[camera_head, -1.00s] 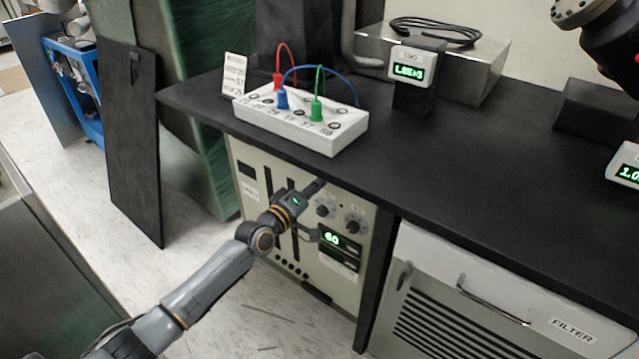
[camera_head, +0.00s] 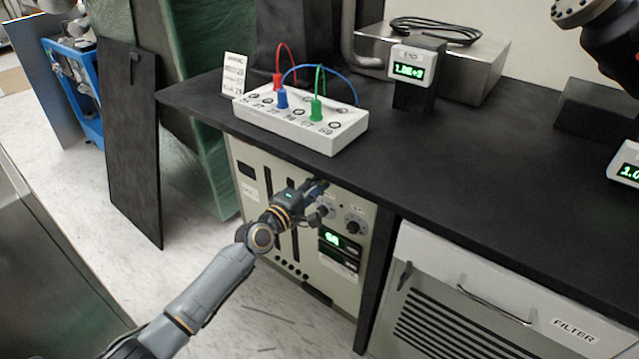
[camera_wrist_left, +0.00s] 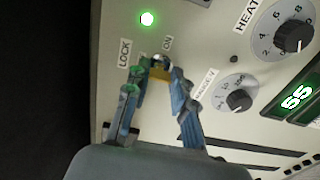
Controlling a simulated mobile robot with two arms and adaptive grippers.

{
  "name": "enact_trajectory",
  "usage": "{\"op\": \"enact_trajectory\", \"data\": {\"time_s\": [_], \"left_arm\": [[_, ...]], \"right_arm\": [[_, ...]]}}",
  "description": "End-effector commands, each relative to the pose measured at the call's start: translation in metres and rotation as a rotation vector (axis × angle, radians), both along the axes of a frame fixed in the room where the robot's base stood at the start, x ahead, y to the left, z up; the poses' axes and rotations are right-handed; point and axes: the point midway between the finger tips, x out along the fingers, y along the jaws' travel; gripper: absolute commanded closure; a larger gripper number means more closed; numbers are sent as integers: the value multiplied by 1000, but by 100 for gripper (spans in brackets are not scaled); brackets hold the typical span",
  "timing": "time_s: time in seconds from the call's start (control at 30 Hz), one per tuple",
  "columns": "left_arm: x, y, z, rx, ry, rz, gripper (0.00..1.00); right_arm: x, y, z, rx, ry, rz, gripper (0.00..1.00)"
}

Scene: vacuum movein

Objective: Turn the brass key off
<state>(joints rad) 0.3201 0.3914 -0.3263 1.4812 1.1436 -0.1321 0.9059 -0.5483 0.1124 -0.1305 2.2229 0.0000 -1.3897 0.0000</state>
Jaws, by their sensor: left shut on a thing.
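The brass key (camera_wrist_left: 160,72) sits in the cream panel (camera_wrist_left: 205,50) of the cabinet under the bench, between labels reading LOCK and ON. Only a small brass part shows between the fingers, so its exact angle is hard to read. A green lamp (camera_wrist_left: 147,18) above it is lit. My left gripper (camera_wrist_left: 158,80) is shut on the key, with one finger on each side. In the head view my left gripper (camera_head: 318,190) is at the panel's upper part and hides the key. My right gripper is out of the picture.
Two dials, HEAT (camera_wrist_left: 293,36) and a smaller one (camera_wrist_left: 238,100), stand right of the key. A green display (camera_head: 335,240) is below. The black bench top (camera_head: 420,180) overhangs the panel and carries a white socket box (camera_head: 300,122) with coloured leads.

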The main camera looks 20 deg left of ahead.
Motion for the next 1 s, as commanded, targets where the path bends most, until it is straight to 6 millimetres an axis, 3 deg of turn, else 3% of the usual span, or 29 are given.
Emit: {"op": "enact_trajectory", "data": {"time_s": [0.37, 0.4, 0.5, 0.83, 1.0], "left_arm": [[0, 0, -1, -4, 3, 1, 100], [0, 0, -1, -4, 3, 1, 68], [0, 0, -1, -4, 3, 1, 53], [-3, 1, -1, -3, 2, 1, 53], [-24, 9, -2, -4, 4, 0, 53]], "right_arm": [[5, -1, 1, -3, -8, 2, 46], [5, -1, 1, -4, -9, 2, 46], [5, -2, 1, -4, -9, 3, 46], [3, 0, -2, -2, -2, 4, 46], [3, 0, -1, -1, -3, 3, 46]]}}
